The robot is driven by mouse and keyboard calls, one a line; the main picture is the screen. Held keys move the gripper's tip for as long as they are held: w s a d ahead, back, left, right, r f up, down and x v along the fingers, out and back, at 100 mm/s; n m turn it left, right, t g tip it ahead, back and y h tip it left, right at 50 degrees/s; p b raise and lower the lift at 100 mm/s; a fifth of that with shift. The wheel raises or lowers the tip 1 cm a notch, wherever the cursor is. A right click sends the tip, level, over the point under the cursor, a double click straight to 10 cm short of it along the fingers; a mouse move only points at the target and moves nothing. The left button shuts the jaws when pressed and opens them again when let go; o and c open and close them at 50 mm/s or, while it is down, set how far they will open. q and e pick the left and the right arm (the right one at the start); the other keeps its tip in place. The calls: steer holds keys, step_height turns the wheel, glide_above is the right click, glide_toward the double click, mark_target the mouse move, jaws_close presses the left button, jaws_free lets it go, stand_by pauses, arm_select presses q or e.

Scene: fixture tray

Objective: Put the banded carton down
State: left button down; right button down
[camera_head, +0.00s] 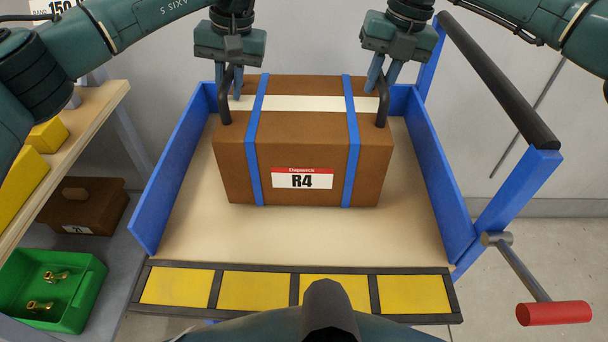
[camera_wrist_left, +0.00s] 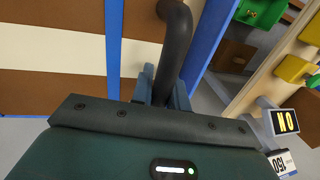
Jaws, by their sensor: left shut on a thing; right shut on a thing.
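The banded carton (camera_head: 230,160) is a brown box with two blue bands, a white top strip and a label reading R4. It is level, inside the blue-walled tray (camera_head: 170,180) towards its back, over the beige floor; I cannot tell whether its bottom touches. My left gripper (camera_head: 232,88) is shut on the dark handle at the carton's left end. This handle (camera_wrist_left: 175,45) shows beside the carton (camera_wrist_left: 60,88) in the left wrist view. My right gripper (camera_head: 382,82) is shut on the handle at the right end.
Bare floor lies in front of the carton, before a yellow-and-black front strip (camera_head: 215,287). A dark rail (camera_head: 500,80) and a red-handled crank (camera_head: 553,313) stand at right. At left are a shelf (camera_head: 90,125), a brown box (camera_head: 95,200) and a green bin (camera_head: 85,315) with brass parts.

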arm_select(q)
steer(key=shift+w+f+b, duration=0.1)
steer(key=shift+f+b, duration=0.4)
steer(key=shift+b, duration=0.1)
arm_select(e)
steer(key=shift+f, duration=0.45)
arm_select(q)
steer(key=c, duration=1.8)
jaws_free()
steer(key=shift+f, duration=0.15)
arm_select(e)
steer(key=c, duration=1.8)
jaws_free()
steer(key=shift+f, duration=0.2)
arm_select(q)
steer(key=o, duration=0.3)
steer(key=shift+s, duration=0.25)
arm_select(e)
steer(key=o, duration=0.3)
steer(key=shift+s+r, duration=0.15)
steer(key=shift+s, duration=0.05)
arm_select(q)
steer(key=shift+o, duration=0.7)
arm_select(e)
steer(key=shift+o, duration=0.7)
steer(key=shift+w, duration=0.1)
